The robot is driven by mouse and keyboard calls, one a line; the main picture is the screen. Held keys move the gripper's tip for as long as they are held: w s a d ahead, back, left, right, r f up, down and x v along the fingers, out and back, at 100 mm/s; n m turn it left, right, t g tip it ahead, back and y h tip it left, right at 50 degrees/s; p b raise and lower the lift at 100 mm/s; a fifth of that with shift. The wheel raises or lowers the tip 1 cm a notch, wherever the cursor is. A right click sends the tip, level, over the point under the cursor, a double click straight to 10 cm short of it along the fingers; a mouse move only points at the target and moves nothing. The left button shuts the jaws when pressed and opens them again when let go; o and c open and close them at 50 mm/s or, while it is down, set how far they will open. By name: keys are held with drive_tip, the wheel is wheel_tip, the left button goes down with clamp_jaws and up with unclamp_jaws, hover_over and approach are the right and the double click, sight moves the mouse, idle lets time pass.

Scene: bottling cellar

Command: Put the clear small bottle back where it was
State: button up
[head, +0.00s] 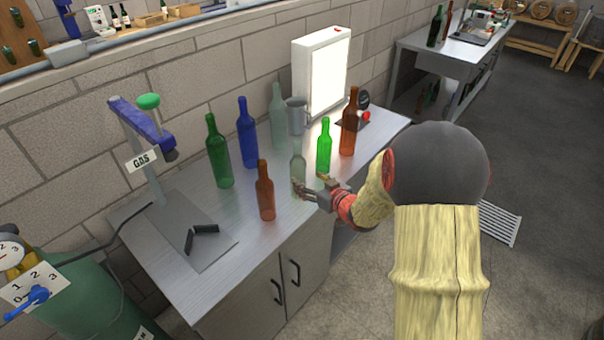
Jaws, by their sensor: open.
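The clear small bottle (298,171) stands upright on the metal worktop (240,227), near its front edge, between a small brown bottle (265,195) and a bright green bottle (324,150). My gripper (310,185) is open at the lower part of the clear small bottle, on its front right side. One fingertip overlaps the bottle's base in the picture. I cannot tell whether the bottle is between the fingers or touching them.
Behind stand a dark green bottle (218,155), a blue bottle (247,137), a tall clear bottle (278,118), a metal jug (297,118) and a lit white box (322,75). A tall brown bottle (349,128) stands right. A gas stand (145,145) is left.

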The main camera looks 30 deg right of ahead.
drive_tip(key=s+a+r+g+h, duration=0.2)
drive_tip(key=s+r, duration=0.2)
drive_tip(key=r, duration=0.3)
drive_tip(key=s+a+r+g+h, duration=0.2)
drive_tip(key=s+r, duration=0.3)
drive_tip(key=r, duration=0.2)
drive_tip(key=s+a+r+g+y, duration=0.1)
drive_tip(key=s+a+r+g, duration=0.1)
drive_tip(key=s+a, duration=0.6)
drive_tip(key=s+a+r+g+y, duration=0.2)
drive_tip(key=s+a, duration=0.5)
drive_tip(key=s, duration=0.7)
drive_tip(key=shift+a+r+y+p, duration=0.2)
drive_tip(key=shift+a+y+p, duration=0.15)
drive_tip(key=shift+p, duration=0.1)
